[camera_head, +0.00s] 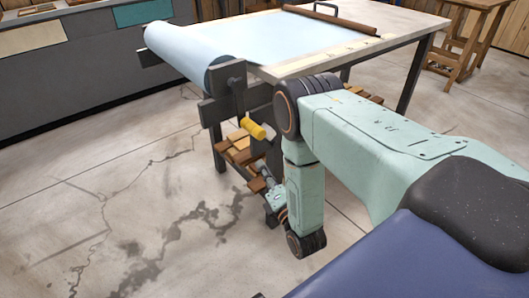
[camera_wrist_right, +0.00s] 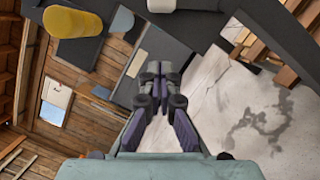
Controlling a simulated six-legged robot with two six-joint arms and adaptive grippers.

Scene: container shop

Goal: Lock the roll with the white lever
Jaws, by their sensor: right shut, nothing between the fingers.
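A pale blue roll (camera_head: 185,50) lies across the left end of the table, its sheet spread over the top. A dark bracket (camera_head: 226,80) holds its near end. A yellow handle (camera_head: 254,129) hangs below the bracket; a yellow cylinder (camera_wrist_right: 73,21) shows at the upper left in the right wrist view. A white piece (camera_wrist_right: 178,4), perhaps the white lever, is cut off by that view's top edge. My right gripper (camera_wrist_right: 154,72) is shut and empty, below and apart from both pieces. My left gripper is not in view.
The worktable (camera_head: 300,66) bears a dark brown bar (camera_head: 330,20). Wood blocks (camera_head: 240,148) lie on a low shelf beneath it, close to my right forearm. A grey counter (camera_head: 85,65) stands at the left. The cracked concrete floor (camera_head: 110,210) in front is clear.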

